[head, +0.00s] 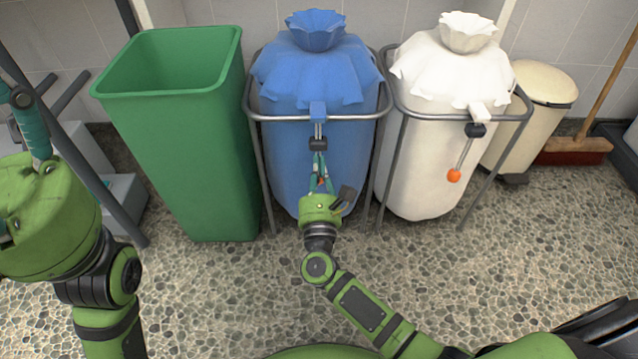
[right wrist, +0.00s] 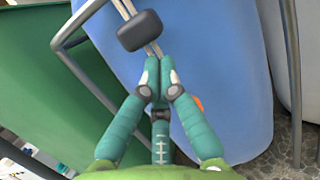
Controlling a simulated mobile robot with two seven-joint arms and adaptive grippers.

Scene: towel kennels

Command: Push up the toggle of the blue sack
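The blue sack (head: 315,75) hangs in a metal ring stand with its top gathered. A cord comes down from its blue tab (head: 318,110) through a black toggle (head: 318,144), which also shows in the right wrist view (right wrist: 139,30). My right gripper (head: 319,158) is just below the toggle. In the right wrist view its teal fingertips (right wrist: 160,68) are together around the cord, with a small gap below the toggle. An orange cord end (right wrist: 198,103) shows partly behind a finger. My left gripper (head: 22,108) is at the left edge, partly cut off, away from the sack.
A green bin (head: 185,130) stands left of the blue sack. A white sack (head: 435,140) in a similar stand is close on the right, its cord hanging with an orange ball (head: 454,175). A cream pedal bin (head: 545,85) and a broom (head: 575,145) are farther right. The pebbled floor in front is clear.

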